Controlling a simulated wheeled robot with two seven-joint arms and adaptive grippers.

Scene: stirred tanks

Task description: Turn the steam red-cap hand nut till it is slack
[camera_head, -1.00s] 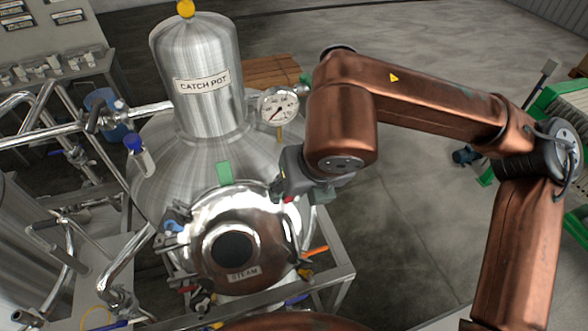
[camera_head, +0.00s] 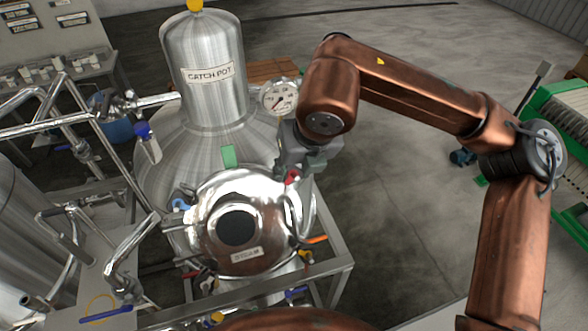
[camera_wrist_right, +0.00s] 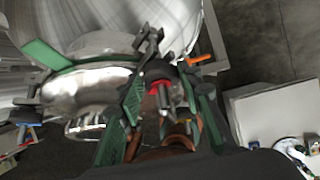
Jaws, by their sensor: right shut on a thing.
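The steam vessel (camera_head: 268,255) has a shiny round lid with a dark centre and a STEAM label. The red-cap hand nut (camera_head: 292,176) sits on the upper right of the lid's rim. In the right wrist view the red cap (camera_wrist_right: 158,84) shows between the green-padded fingers, with a metal stud beside it. My right gripper (camera_head: 296,160) reaches down at this nut and is shut on it; its fingertips are partly hidden in the head view. My left gripper is not in view.
Other clamps with a blue cap (camera_head: 180,204) and an orange handle (camera_head: 317,239) stand around the lid. The catch pot (camera_head: 205,95) and a pressure gauge (camera_head: 279,99) rise behind. Pipes crowd the left; open floor (camera_head: 400,180) lies to the right.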

